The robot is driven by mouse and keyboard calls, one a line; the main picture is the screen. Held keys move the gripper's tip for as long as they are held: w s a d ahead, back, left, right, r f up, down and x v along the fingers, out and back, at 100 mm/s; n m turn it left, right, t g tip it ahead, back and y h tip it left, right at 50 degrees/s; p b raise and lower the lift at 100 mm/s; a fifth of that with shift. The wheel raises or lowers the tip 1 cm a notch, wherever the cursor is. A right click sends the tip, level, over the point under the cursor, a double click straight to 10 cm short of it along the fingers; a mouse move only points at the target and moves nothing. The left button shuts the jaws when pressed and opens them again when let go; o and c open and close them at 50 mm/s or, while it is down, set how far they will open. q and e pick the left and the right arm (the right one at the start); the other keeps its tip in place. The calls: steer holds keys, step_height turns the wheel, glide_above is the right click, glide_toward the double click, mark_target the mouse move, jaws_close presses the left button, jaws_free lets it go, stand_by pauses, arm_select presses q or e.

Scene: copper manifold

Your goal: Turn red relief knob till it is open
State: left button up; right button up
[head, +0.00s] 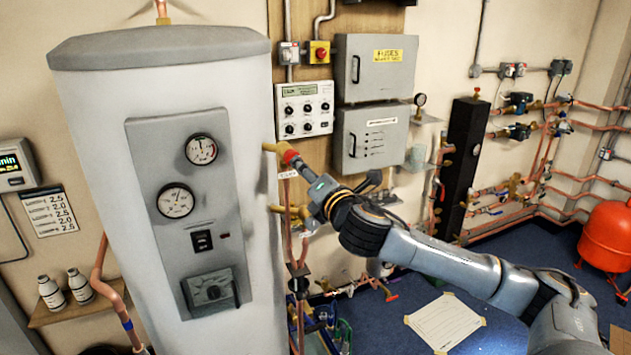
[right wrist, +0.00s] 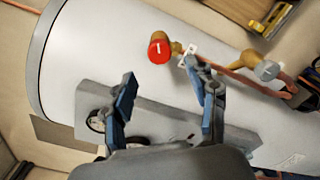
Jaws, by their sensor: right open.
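The red relief knob (head: 290,156) sits on a brass valve (head: 274,148) at the right side of the white cylinder. In the right wrist view the knob (right wrist: 159,50) is a round red cap with a short white mark on its face. My right gripper (head: 308,177) is close to the knob in the head view. In the right wrist view the gripper (right wrist: 160,75) has its two blue-padded fingers spread apart. The knob lies just beyond the fingertips, between their lines, and nothing is held. My left gripper is not in view.
The white cylinder (head: 90,130) carries a grey panel (head: 150,150) with two gauges. A second brass fitting (right wrist: 248,62) with a grey cap is right of the knob. A white tag (right wrist: 190,52) hangs beside the valve. Grey fuse boxes (head: 375,95) are on the wall behind.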

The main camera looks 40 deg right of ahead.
steer(key=shift+v, duration=2.05)
